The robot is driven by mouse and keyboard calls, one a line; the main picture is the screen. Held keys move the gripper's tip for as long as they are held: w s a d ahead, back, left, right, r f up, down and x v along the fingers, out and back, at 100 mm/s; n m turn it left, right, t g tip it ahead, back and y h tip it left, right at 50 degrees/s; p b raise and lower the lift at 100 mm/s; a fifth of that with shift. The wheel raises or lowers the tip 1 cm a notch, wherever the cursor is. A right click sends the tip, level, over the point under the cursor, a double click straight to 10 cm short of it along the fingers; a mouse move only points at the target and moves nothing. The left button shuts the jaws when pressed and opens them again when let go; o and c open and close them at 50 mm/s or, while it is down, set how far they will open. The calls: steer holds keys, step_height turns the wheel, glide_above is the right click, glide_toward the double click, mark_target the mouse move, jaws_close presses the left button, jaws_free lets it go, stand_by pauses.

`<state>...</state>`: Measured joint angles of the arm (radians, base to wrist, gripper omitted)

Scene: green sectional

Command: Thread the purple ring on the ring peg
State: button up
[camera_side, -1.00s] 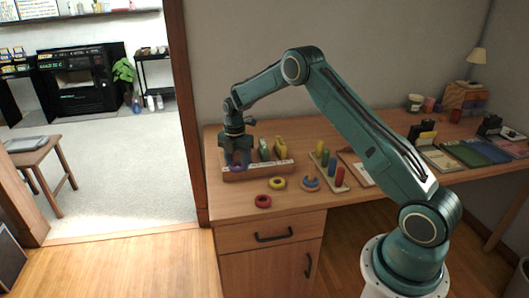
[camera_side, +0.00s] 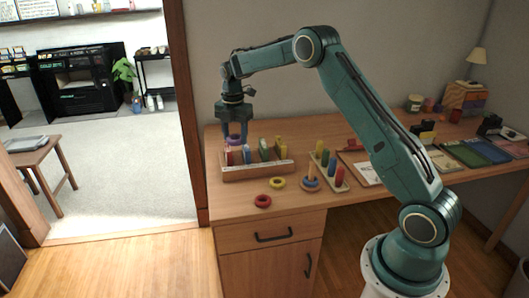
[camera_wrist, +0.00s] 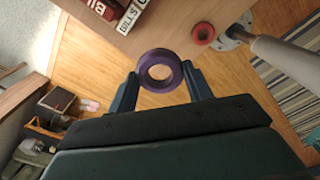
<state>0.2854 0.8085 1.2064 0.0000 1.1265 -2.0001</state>
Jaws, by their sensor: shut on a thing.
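The purple ring (camera_wrist: 148,74) is held between the two fingertips of my gripper (camera_wrist: 160,84) in the wrist view, with its hole facing the camera. In the side view my gripper (camera_side: 235,132) points down and holds the purple ring (camera_side: 235,141) above the left part of the wooden box. The ring peg (camera_side: 310,170) stands upright on the desk to the right of the box, with blue and orange at its base. My gripper is left of the peg and higher, and the ring is apart from it.
The wooden box (camera_side: 258,174) holds several coloured upright pieces. A red ring (camera_side: 263,201) and a yellow ring (camera_side: 278,183) lie on the desk in front of it. A board with coloured cylinders (camera_side: 327,165) stands just behind and right of the peg.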

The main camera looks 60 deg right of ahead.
stand_by(0.3)
steer(key=m, duration=0.8)
glide_above(312, 171)
steer(key=d, duration=0.1)
steer(key=f, duration=0.4)
steer(key=shift+w+f, duration=0.2)
steer(key=shift+f, duration=0.3)
steer(key=shift+f, duration=5.6)
steer(key=shift+f, duration=0.15)
